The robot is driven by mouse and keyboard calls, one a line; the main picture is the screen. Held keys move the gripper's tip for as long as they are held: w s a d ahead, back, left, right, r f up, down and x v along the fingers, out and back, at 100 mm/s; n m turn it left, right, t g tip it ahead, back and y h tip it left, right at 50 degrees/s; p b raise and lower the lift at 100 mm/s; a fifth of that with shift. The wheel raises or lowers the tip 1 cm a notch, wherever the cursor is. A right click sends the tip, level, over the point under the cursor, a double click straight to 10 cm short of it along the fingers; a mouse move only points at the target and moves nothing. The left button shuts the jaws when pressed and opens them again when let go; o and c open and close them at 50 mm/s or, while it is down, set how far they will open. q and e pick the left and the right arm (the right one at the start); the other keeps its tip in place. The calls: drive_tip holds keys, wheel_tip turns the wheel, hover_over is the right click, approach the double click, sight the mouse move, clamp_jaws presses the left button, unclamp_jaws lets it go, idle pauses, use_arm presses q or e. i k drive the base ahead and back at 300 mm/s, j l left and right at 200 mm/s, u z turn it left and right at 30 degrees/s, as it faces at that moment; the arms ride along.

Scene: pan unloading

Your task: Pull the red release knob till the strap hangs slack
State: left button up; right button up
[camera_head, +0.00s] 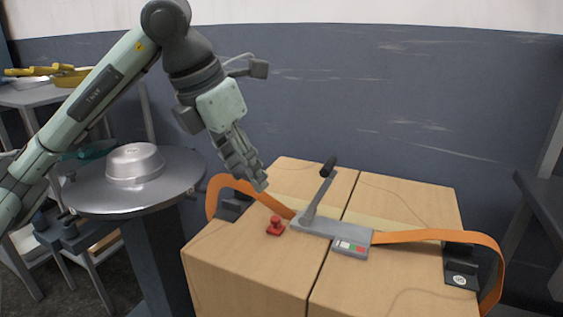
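The buckle's lever with a black grip (321,190) is raised. An orange strap (410,236) runs from both sides of the buckle. Its right part bows out past the box edge and hangs down; its left part arches above the box top. My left gripper (260,186) points down above the left box, up and left of the knob, apart from it. Its fingers look close together, but their gap is hidden by the viewing angle. My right gripper is out of view.
A round metal table (95,192) with an upturned silver pan (135,163) stands at left. A dark wall is behind.

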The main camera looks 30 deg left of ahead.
sight(276, 228)
drive_tip(key=k, duration=1)
